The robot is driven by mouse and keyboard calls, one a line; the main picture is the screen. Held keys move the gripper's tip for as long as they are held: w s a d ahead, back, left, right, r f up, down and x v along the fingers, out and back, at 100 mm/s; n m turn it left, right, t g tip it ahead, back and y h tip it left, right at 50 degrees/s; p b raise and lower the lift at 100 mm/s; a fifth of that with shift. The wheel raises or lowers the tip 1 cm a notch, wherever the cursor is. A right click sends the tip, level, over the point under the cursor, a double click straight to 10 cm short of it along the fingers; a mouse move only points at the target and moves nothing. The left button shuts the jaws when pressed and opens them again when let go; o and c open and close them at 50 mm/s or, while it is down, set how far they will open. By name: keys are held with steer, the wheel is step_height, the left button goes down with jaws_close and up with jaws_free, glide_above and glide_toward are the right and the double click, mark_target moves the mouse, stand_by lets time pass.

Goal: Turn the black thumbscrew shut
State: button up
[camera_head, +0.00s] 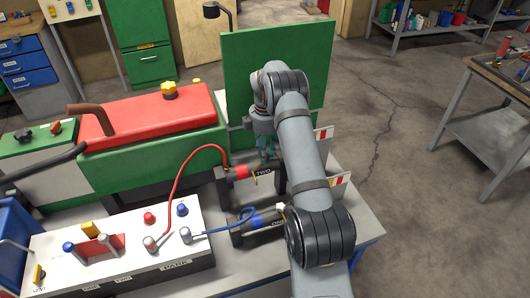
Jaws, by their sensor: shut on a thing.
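My gripper (266,148) points down beside the tall green panel, just above and behind the black cylinder marked TWO (264,170). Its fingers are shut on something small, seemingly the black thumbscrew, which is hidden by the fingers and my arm. The cylinder has a red band, and a red hose (186,165) runs from its left end to the white control box. A second black cylinder (262,224) with a blue band lies nearer, with a blue hose (232,222) to the same box.
The white control box (120,281) with levers and knobs stands at front left. The red-topped green machine (150,112) is behind it. The green panel (285,60) rises close behind my gripper. Open floor lies to the right, before a workbench (500,130).

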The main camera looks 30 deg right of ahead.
jaws_close()
steer(key=m+b, duration=0.1)
steer(key=m, duration=0.2)
steer(key=shift+f+b, duration=0.1)
steer(key=shift+b, duration=0.25)
steer(key=m+b, duration=0.2)
steer(key=m, duration=0.2)
steer(key=m+b, duration=0.1)
steer(key=m, duration=0.4)
steer(key=shift+r+m+b, duration=0.2)
steer(key=shift+m+b, duration=0.6)
steer(key=shift+m, duration=1.4)
